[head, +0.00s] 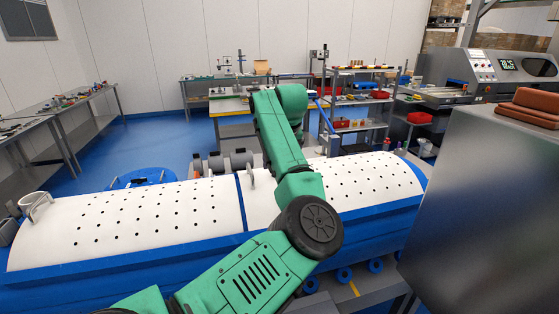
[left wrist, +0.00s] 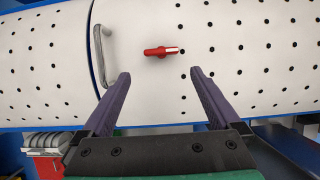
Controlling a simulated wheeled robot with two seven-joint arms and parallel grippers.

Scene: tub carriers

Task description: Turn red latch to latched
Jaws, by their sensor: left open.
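The red latch (left wrist: 161,51) is a small red handle with a pale tip. It lies horizontally in the left wrist view on a white curved panel dotted with dark holes (left wrist: 225,45). My left gripper (left wrist: 156,76) is open and empty, its two purple fingers pointing at the panel. The latch shows just beyond the gap between the fingertips, apart from both. In the head view my green left arm reaches over the white drum, and the latch and fingertips are hidden. My right gripper is in neither view.
A metal bar handle (left wrist: 102,55) stands on the panel left of the latch, close to the left finger. In the head view the long drum has a blue frame (head: 130,254). A grey cabinet (head: 480,215) stands at the right. Tables and shelves stand behind.

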